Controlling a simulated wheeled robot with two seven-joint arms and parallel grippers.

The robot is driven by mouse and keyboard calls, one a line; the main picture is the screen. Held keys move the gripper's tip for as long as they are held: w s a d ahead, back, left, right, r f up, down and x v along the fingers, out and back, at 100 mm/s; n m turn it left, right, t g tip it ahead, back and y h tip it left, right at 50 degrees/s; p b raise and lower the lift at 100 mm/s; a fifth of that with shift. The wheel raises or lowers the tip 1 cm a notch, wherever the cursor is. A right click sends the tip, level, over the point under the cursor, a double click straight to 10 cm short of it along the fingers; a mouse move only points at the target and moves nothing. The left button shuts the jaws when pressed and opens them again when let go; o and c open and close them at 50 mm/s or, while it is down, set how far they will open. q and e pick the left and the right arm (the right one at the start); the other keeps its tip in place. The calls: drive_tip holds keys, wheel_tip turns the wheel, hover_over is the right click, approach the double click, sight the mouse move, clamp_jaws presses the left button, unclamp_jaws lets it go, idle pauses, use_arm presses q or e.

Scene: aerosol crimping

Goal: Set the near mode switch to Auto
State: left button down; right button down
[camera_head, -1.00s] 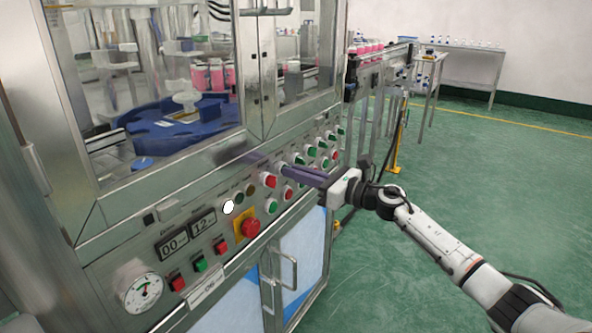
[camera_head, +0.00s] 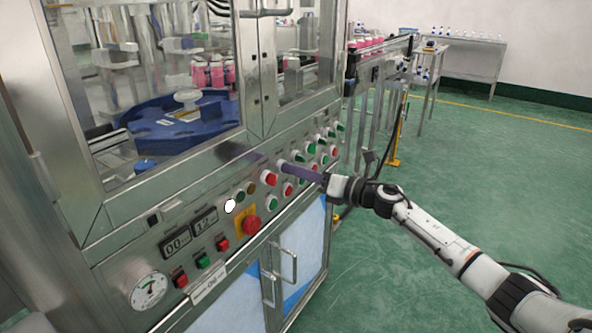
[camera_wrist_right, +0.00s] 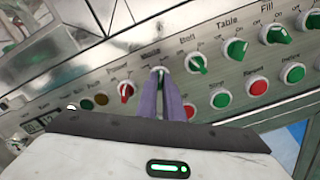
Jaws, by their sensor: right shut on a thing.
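My right gripper (camera_head: 282,166) reaches in from the right to the upper row of controls on the machine's front panel. In the right wrist view its two purple-grey fingers (camera_wrist_right: 160,82) are shut on a small switch knob (camera_wrist_right: 159,71), the near mode switch by its place. A bit of green and its pale ring show between and above the fingertips; the rest is hidden, so I cannot tell which way it points. The label above it is too blurred to read surely. My left gripper is not in view.
A red switch (camera_wrist_right: 125,91) sits just left of the held knob, and the green Belt switch (camera_wrist_right: 196,63) just right. Red and green buttons (camera_wrist_right: 220,99) line the row below. A red emergency stop (camera_head: 250,226) and cabinet door handles (camera_head: 289,264) stick out lower. The floor at right is clear.

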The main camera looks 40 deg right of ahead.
drive_tip(key=c, duration=1.9)
unclamp_jaws()
drive_tip(key=shift+s, duration=0.1)
drive_tip(key=v, duration=1)
drive_tip(key=shift+f, duration=0.1)
